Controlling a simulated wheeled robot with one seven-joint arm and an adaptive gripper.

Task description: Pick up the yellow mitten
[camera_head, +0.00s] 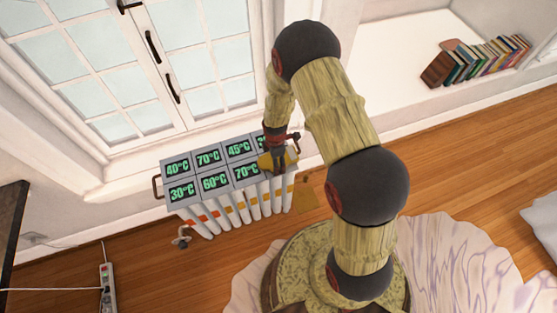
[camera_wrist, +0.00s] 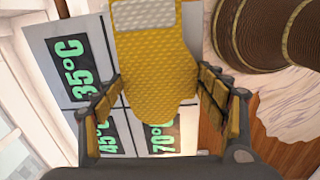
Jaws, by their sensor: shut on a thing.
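The yellow mitten (camera_wrist: 152,72) is textured, with a pale grey-white patch at the top of the wrist view. It lies between the two finger pads of my gripper (camera_wrist: 162,88), which is shut on it. In the head view, my gripper (camera_head: 278,148) is over the right end of the radiator top, with the yellow mitten (camera_head: 290,157) showing at its fingers. The arm hides part of that area. The frames do not clearly show whether the mitten touches the panel below.
The radiator (camera_head: 225,207) has a top of green temperature displays and stands below the window (camera_head: 150,60). Books (camera_head: 480,62) sit at upper right. A power strip (camera_head: 107,280) lies lower left.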

